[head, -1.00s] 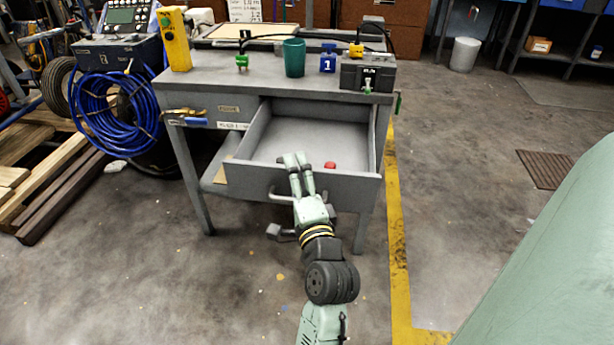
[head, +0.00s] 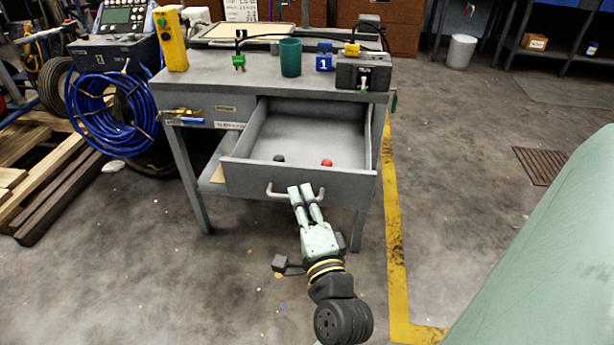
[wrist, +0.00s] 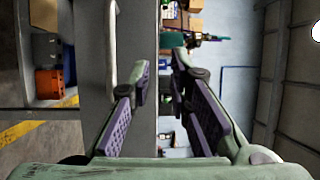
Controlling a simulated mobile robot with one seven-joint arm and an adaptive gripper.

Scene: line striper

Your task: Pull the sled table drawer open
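The sled table drawer (head: 300,184) is pulled out from the grey table and stands open, its inside floor showing. Its pale bar handle (head: 280,194) is on the front panel. My gripper (head: 306,190) is at the handle's right part in the head view, its fingers hiding some of it. In the wrist view my gripper (wrist: 160,84) has its two fingers apart with nothing held between them. There the handle (wrist: 112,45) lies to the left of both fingers, along the grey drawer front (wrist: 93,125).
A red object (head: 327,163) and a black object (head: 279,158) lie in the drawer. On the tabletop are a green cup (head: 290,58), a blue block (head: 325,62) and a dark box (head: 362,73).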

